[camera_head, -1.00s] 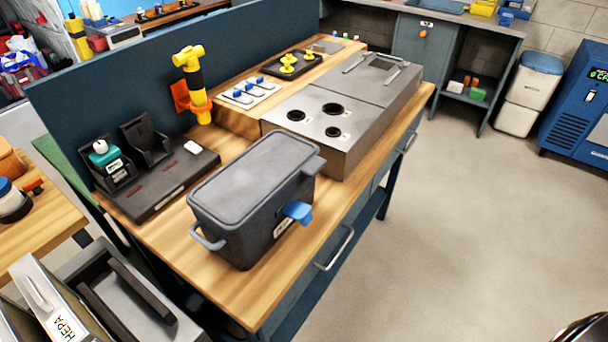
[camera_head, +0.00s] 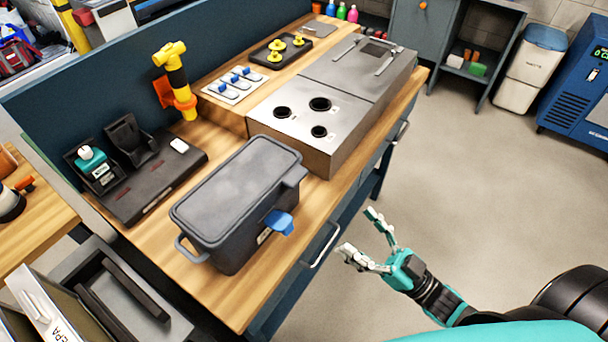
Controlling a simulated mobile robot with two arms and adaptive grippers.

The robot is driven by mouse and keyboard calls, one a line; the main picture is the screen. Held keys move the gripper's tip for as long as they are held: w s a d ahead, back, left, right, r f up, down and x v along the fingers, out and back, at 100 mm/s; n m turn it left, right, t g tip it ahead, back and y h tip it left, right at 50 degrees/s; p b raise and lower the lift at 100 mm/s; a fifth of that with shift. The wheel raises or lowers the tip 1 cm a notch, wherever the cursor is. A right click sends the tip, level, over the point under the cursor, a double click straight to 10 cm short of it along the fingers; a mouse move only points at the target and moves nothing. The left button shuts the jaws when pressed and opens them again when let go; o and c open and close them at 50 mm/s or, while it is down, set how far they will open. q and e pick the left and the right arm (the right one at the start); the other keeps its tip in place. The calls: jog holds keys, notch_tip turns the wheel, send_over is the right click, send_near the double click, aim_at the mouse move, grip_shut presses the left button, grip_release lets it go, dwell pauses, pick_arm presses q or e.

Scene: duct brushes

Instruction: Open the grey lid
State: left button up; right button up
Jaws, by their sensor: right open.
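The grey lid (camera_head: 240,178) lies shut on top of a dark grey bin (camera_head: 221,252) on the wooden workbench. A grey tab sticks out at the lid's right end. A blue latch or handle (camera_head: 281,223) juts from the bin's front side, and a grey loop handle (camera_head: 190,249) is on its left end. My right gripper (camera_head: 361,236) is open and empty, to the right of the bin, apart from it and beyond the bench's front edge. My left gripper is not in view.
A steel box with round holes (camera_head: 300,118) stands behind the bin. A black charging dock (camera_head: 150,185) is to its left. Floor (camera_head: 470,190) on the right is clear.

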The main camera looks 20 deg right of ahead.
aim_at(302, 180)
jog(key=p+x, duration=0.4)
jog(key=x, duration=0.9)
jog(key=shift+w+a+r, duration=0.2)
jog(key=shift+w, duration=0.1)
jog(key=shift+w+a+r, duration=0.15)
jog(key=shift+w+a, duration=0.25)
jog(key=shift+w, duration=0.15)
jog(key=shift+c, duration=0.3)
grip_shut()
